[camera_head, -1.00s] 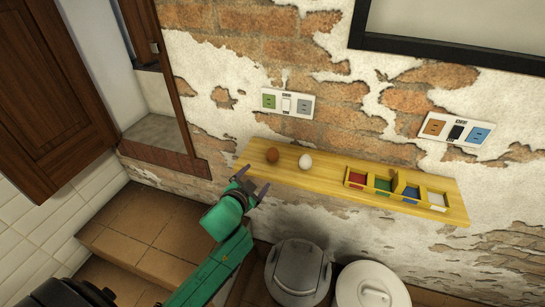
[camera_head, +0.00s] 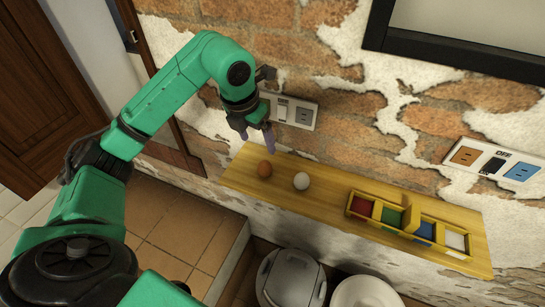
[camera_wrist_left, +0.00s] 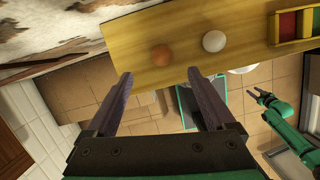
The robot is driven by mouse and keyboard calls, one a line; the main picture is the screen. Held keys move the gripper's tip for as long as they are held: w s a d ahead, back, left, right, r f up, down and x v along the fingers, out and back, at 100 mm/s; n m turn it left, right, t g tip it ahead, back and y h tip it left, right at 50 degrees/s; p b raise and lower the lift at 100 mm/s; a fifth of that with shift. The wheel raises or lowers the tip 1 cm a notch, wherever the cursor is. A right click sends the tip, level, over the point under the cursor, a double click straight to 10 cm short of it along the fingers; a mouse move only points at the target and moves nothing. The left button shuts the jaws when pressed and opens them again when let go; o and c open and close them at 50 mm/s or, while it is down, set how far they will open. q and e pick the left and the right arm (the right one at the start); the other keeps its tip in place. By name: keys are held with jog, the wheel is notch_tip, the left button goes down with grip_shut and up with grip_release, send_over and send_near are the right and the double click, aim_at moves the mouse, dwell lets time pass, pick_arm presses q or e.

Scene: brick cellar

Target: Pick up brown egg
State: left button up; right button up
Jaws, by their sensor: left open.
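The brown egg (camera_head: 265,168) rests near the left end of a yellow wooden shelf (camera_head: 327,199). My left gripper (camera_head: 257,138) is open and empty, above the brown egg with its fingers pointing down. In the left wrist view the brown egg (camera_wrist_left: 162,55) shows just beyond the gap between the open fingertips (camera_wrist_left: 160,73), not between them. A white egg (camera_head: 301,181) lies on the shelf to the right of the brown one. My right gripper (camera_wrist_left: 257,95) shows small in the left wrist view, away from the shelf; its jaw state is unclear.
A yellow divided tray (camera_head: 408,228) with coloured compartments stands on the right of the shelf. The brick wall with a socket panel (camera_head: 290,111) is close behind my left gripper. A grey bin (camera_head: 290,278) and a white bin (camera_head: 364,292) stand below the shelf.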

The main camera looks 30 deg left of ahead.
pick_arm(q)
jog(key=p, duration=0.2)
send_over(263, 165)
jog(key=s, duration=0.2)
notch_tip(263, 165, down, 5)
jog(key=p+x, duration=0.1)
jog(key=x, duration=0.2)
jog(key=p+x, duration=0.1)
jog(key=x, duration=0.3)
jog(key=shift+w+a+p, duration=0.1)
jog(key=shift+w+p, duration=0.15)
jog(key=shift+p, duration=0.1)
jog(key=shift+f, duration=0.15)
jog(key=shift+c, duration=1.2)
jog(key=shift+w, duration=0.1)
jog(key=c, duration=0.6)
pick_arm(e)
jog(key=s+r, duration=0.4)
jog(key=shift+r, duration=0.3)
